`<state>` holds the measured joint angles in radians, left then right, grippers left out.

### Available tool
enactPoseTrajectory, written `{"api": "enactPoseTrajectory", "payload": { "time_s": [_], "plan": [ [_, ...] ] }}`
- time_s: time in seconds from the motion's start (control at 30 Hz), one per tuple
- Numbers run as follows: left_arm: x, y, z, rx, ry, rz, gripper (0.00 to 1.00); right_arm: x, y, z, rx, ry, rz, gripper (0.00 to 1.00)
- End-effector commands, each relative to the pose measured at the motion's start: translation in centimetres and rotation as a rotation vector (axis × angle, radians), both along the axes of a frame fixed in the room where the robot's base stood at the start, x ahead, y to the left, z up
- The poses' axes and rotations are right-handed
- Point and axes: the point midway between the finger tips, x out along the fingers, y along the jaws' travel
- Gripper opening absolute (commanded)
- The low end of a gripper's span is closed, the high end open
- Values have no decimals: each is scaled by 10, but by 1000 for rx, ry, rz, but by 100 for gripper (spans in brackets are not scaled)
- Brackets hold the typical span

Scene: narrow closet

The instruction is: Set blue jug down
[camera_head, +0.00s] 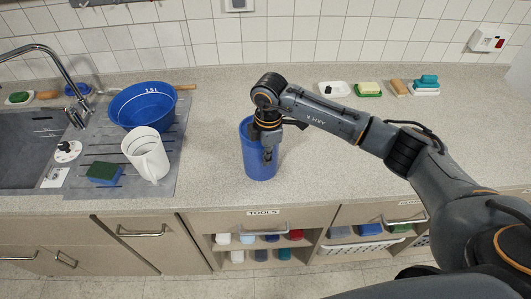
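The blue jug (259,166) stands upright on the speckled worktop (330,150), right of the draining mat. My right gripper (268,152) is over the jug's near right side, pointing down, with its fingers against or just in front of the jug's wall. The gripper covers part of the jug's rim, and the jug's handle cannot be made out. The fingers look close together, but whether they are closed on the jug is too small to tell. My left gripper is not in view.
Left of the jug, a draining mat (187,103) holds a blue bowl (143,104), a white jug (148,154) and a sponge (104,173). A sink (35,140) is at far left. Soap dishes (333,89) and sponges line the back right. The worktop's middle right is clear beneath my arm.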

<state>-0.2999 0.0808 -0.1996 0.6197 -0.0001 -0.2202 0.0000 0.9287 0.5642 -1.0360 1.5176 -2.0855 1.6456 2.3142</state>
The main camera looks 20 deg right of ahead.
Motion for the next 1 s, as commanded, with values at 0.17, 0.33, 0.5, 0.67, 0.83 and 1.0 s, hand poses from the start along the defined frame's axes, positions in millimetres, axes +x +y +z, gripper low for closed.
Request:
{"api": "enactPoseTrajectory", "payload": {
  "time_s": [0.17,0.33,0.5,0.67,0.83,1.0],
  "plan": [
    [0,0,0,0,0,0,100,0,1,0,1,-2,0,0],
    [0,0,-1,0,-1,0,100,0,1,-1,1,-1,0,12],
    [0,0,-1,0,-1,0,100,0,1,-1,1,-1,0,28],
    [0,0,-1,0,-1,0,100,0,1,-1,1,-1,0,28],
    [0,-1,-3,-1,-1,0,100,1,1,6,2,-5,0,28],
    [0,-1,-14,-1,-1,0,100,2,-1,35,2,-9,1,28]
  ]
}}
